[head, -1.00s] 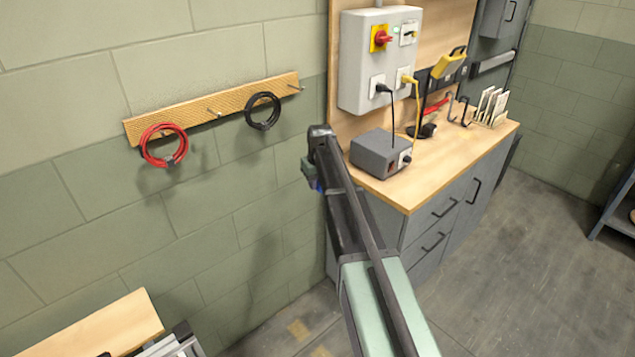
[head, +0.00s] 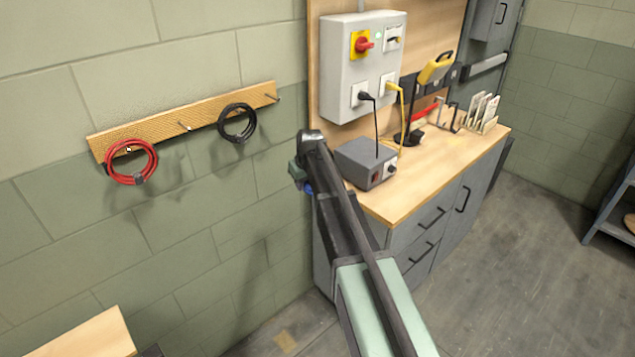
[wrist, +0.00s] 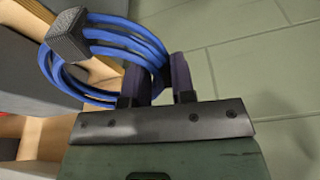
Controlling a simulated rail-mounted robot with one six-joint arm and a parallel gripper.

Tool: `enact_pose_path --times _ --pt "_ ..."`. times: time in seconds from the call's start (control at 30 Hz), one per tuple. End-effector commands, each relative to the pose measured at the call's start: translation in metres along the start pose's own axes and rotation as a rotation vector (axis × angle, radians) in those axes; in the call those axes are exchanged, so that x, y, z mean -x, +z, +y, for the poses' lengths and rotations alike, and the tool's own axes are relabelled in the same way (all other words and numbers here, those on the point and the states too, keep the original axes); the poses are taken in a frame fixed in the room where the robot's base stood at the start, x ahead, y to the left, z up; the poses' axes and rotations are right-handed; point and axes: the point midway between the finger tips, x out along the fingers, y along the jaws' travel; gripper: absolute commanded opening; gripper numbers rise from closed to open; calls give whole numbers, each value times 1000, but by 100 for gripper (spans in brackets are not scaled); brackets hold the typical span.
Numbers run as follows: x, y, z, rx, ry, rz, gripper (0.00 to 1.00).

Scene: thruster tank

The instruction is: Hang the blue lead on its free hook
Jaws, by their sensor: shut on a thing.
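My gripper (wrist: 160,74) is shut on the blue lead (wrist: 112,38), a coiled bundle with a dark block-shaped plug, in the wrist view. The coil hangs out to the left of the fingers there. In the head view the arm's end hides most of the lead, with only a bit of blue (head: 308,188) showing. The wooden hook rail (head: 210,118) is on the wall to the left of my gripper, apart from it. A red coiled lead (head: 131,162) and a black coiled lead (head: 237,123) hang on it. Bare hooks show between them (head: 185,127) and at the right end (head: 277,98).
A workbench (head: 430,170) stands right of my arm, carrying a grey box (head: 366,163) with cables. A grey switch panel (head: 362,65) and a yellow tool (head: 435,68) are above it. A wooden surface (head: 75,338) is at bottom left. The wall below the rail is clear.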

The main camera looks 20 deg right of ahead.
Motion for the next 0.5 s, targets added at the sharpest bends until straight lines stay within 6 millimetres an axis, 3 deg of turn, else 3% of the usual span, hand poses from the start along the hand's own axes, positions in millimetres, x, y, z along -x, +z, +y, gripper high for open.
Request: enact_pose_path --times 0.27,0.5 --pt "29 -22 -85 111 -44 240 0" --pt "88 -38 -186 184 -117 616 0"
